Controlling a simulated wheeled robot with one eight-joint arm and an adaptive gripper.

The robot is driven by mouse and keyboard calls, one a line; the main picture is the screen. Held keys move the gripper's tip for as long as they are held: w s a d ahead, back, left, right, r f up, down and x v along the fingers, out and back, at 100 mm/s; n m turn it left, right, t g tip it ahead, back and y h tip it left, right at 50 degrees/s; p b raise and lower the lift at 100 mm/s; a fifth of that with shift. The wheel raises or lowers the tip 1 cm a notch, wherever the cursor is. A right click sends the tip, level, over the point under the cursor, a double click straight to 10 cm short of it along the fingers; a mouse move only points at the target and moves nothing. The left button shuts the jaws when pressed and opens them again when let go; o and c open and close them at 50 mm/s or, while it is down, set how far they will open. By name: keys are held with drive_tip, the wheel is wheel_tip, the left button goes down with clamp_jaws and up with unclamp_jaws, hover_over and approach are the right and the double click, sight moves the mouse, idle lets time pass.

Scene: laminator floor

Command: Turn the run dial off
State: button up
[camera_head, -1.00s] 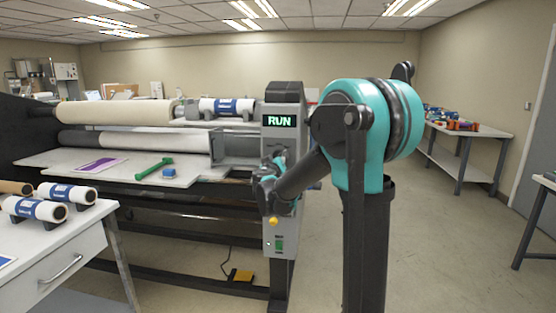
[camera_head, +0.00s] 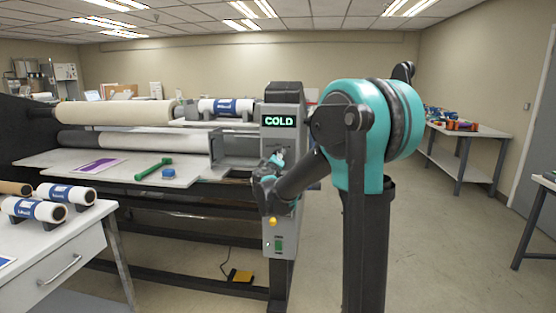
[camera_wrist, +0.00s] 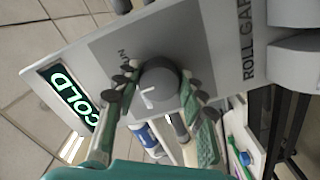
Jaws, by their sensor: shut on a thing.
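The laminator's control box (camera_head: 284,106) stands upright at the right end of the machine. Its display (camera_head: 279,120) glows green and reads COLD; it also shows in the wrist view (camera_wrist: 70,96). My gripper (camera_wrist: 160,96) is at the box's front panel with its fingers on either side of a dark round dial (camera_wrist: 160,76), shut on it. The dial has a white pointer mark. Lettering beside the dial is partly hidden by a finger. In the head view my gripper covers the dial.
A yellow button (camera_head: 272,222) and a green switch (camera_head: 278,244) sit lower on the box. The machine's feed table (camera_head: 120,170) holds a green tool (camera_head: 153,169) and a blue block. A yellow pedal (camera_head: 240,276) lies on the floor. A white cart (camera_head: 60,235) stands at left.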

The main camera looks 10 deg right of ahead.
drive_tip(key=o, duration=1.2)
drive_tip(key=shift+c, duration=0.2)
drive_tip(key=shift+s, duration=0.1)
drive_tip(key=v, duration=1.2)
